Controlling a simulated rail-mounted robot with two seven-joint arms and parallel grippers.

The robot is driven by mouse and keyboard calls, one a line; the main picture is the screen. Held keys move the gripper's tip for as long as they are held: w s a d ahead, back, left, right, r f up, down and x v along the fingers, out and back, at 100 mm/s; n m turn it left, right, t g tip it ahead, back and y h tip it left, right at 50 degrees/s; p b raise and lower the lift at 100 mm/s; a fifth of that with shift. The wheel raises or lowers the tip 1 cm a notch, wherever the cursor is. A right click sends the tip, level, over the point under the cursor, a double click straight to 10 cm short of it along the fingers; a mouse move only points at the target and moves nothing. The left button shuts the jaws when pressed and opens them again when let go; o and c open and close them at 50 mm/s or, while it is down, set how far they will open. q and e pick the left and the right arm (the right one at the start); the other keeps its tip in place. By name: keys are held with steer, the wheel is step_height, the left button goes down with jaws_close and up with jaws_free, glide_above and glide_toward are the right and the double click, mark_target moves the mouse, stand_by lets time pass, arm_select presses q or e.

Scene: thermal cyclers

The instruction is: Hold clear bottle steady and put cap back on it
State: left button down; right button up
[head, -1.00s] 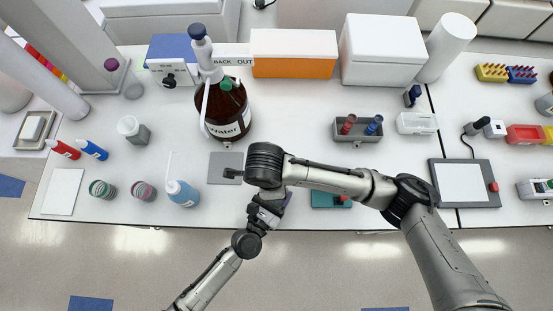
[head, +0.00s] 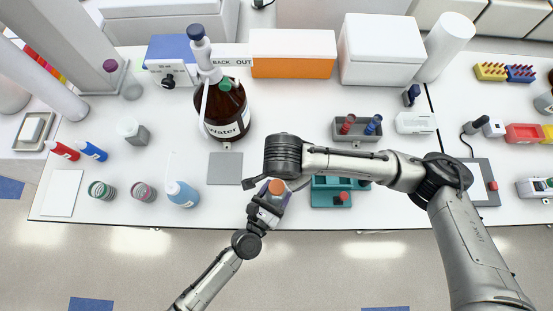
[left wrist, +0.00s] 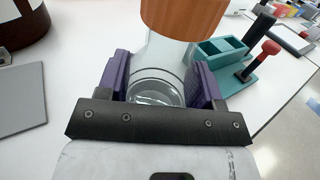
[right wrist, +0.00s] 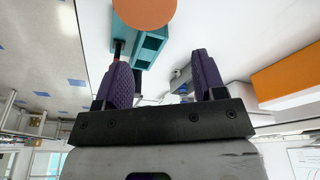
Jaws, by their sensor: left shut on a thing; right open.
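The clear bottle (left wrist: 158,75) is upright between the purple fingers of my left gripper (left wrist: 160,88), which is shut on its body. The orange cap (left wrist: 185,16) sits at the top of the bottle; I cannot tell whether it is screwed tight. In the head view the cap (head: 285,187) shows above my left gripper (head: 270,199), at the table's front edge. My right gripper (right wrist: 160,75) is open and empty beside the cap, which shows at the top of the right wrist view (right wrist: 145,10).
A teal rack (head: 325,190) stands just right of the bottle, partly under my right arm. A grey square pad (head: 225,168) lies to the left.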

mark_target(277, 186)
steer(key=a+r+n, duration=0.1)
steer(key=n, duration=0.7)
steer(key=s+a+r+n+y, duration=0.1)
steer(key=n, duration=0.7)
steer(key=a+r+n, duration=0.1)
steer(key=n, duration=0.7)
steer(key=shift+s+a+r+y, duration=0.15)
steer(key=shift+a+r+y, duration=0.15)
steer(key=shift+r, duration=0.1)
steer(key=n, duration=0.4)
steer(key=shift+s+a+r+n+g, duration=0.1)
steer(key=shift+s+r+n+g, duration=0.1)
steer(key=shift+r+n+g, duration=0.1)
steer(key=n, duration=0.5)
steer(key=shift+s+a+r, duration=0.15)
steer(key=shift+s+r, duration=0.1)
steer(key=shift+r, duration=0.05)
steer(key=n, duration=0.5)
steer(key=shift+s+a+r+g+y, duration=0.1)
steer(key=shift+s+r+g+y, duration=0.15)
steer(key=shift+g+y, duration=0.05)
steer(key=shift+f, duration=4.05)
steer(key=shift+c, duration=0.5)
